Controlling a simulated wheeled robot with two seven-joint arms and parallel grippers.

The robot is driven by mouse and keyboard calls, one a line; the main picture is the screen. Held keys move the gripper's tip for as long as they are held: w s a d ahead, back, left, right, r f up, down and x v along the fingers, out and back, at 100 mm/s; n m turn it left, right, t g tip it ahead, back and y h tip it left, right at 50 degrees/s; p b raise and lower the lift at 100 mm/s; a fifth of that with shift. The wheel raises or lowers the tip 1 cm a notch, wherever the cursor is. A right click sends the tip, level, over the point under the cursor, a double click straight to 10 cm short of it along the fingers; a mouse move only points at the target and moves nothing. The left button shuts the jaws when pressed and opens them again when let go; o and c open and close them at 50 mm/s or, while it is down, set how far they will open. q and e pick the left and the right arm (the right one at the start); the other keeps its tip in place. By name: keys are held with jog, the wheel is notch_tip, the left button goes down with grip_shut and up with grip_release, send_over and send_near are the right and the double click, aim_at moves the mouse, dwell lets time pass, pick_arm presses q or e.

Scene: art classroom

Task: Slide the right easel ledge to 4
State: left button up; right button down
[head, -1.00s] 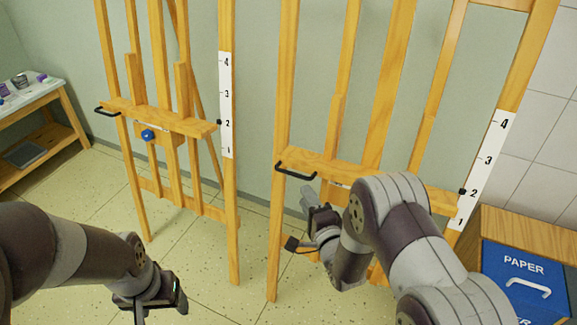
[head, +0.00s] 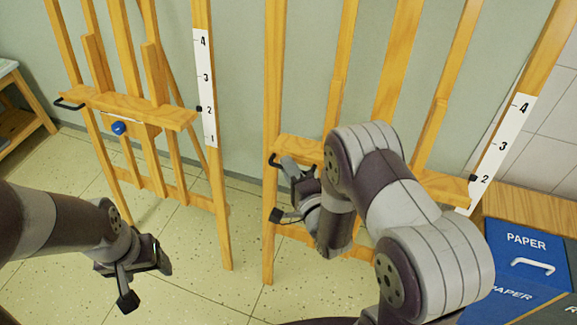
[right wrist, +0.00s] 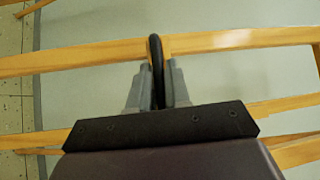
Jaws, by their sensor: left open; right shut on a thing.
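The right easel's wooden ledge (head: 300,149) lies across its posts, partly hidden behind my right arm. Its black pointer (head: 473,178) is level with the 2 on the white scale strip (head: 505,140); the 4 is higher up. The ledge's black handle (head: 274,160) is at its left end. My right gripper (head: 293,170) is at that handle. In the right wrist view the handle (right wrist: 156,50) stands between my closed fingers, in front of the ledge (right wrist: 215,40). My left gripper (head: 146,282) is open and empty over the floor at the lower left.
The left easel's ledge (head: 140,106), with a blue knob (head: 119,128), has its pointer at 2 on its own scale (head: 205,85). Blue paper bins (head: 525,245) in a wooden cabinet stand at the right. A table (head: 25,110) is at the far left.

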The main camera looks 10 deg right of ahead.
jog(key=w+d+r+p, duration=0.1)
jog(key=r+p, duration=0.6)
jog(key=r, duration=0.3)
jog(key=w+d+r+p, duration=0.1)
jog(key=w+r+p, duration=0.1)
jog(key=r+p, duration=0.5)
notch_tip(320, 180, up, 4)
jog(key=shift+f+p, duration=0.2)
jog(key=shift+p, duration=0.2)
jog(key=shift+w+r, duration=0.1)
jog(key=shift+w, duration=0.05)
jog(key=c, duration=1.3)
grip_release()
jog(key=shift+o, duration=0.5)
jog(key=shift+f, duration=0.2)
